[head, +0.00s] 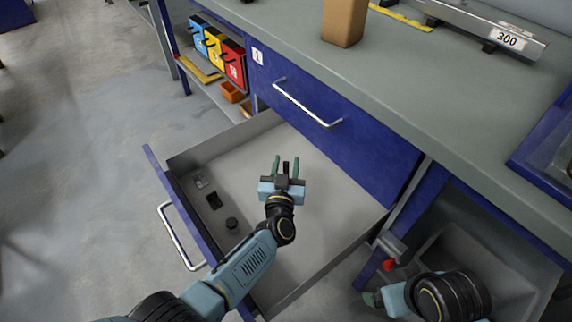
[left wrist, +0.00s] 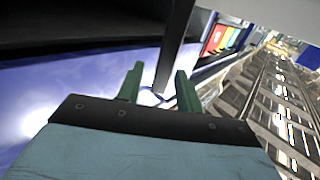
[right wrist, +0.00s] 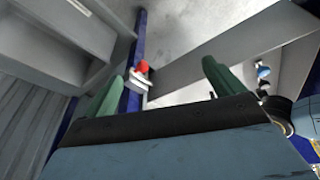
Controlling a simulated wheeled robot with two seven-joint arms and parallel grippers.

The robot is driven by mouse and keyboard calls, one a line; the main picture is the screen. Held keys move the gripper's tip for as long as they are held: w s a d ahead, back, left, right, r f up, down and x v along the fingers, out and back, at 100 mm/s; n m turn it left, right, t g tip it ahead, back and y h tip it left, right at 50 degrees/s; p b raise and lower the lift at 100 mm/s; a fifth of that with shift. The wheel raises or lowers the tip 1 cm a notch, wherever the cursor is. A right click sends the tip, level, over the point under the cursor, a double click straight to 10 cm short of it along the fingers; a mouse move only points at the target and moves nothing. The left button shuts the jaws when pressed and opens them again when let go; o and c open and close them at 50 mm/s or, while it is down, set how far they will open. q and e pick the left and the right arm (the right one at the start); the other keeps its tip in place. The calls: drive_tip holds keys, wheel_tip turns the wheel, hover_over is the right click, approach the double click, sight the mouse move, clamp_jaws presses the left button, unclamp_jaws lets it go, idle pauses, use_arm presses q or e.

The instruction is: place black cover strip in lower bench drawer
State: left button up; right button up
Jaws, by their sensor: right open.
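The lower bench drawer (head: 325,205) is pulled out, with its grey floor and blue front showing. My left gripper (head: 285,161) is over the middle of the drawer. Its green fingers are closed in around the black cover strip (head: 286,169), which shows nearly end-on between them. In the left wrist view the strip (left wrist: 180,40) is a dark bar running up from between the fingers. How far it is above the drawer floor is hard to tell. My right gripper (head: 372,299) is open and empty, outside the drawer at the lower right, partly hidden; its fingers show in the right wrist view (right wrist: 160,78).
A clear box (head: 200,182), a black square (head: 214,201) and a dark round piece (head: 232,224) lie along the drawer's front side. The shut upper drawer (head: 345,125) overhangs the back. A grey bin (head: 480,260) is at the right. The drawer floor right of my left gripper is clear.

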use_arm(q)
drive_tip(key=shift+r, duration=0.1)
drive_tip(key=s+a+p, duration=0.1)
drive_tip(key=s+p, duration=0.3)
drive_tip(key=s, duration=0.3)
drive_tip(key=shift+s+p, duration=0.2)
drive_tip(key=shift+p, duration=0.2)
use_arm(e)
drive_tip(key=d+f+h, duration=0.1)
drive_tip(key=d+f, duration=0.3)
drive_tip(key=f, duration=0.8)
drive_tip(key=shift+s+d+g, duration=0.25)
drive_tip(key=shift+d+g, duration=0.1)
drive_tip(key=shift+g, duration=0.05)
use_arm(q)
drive_tip(key=shift+a+r, duration=0.1)
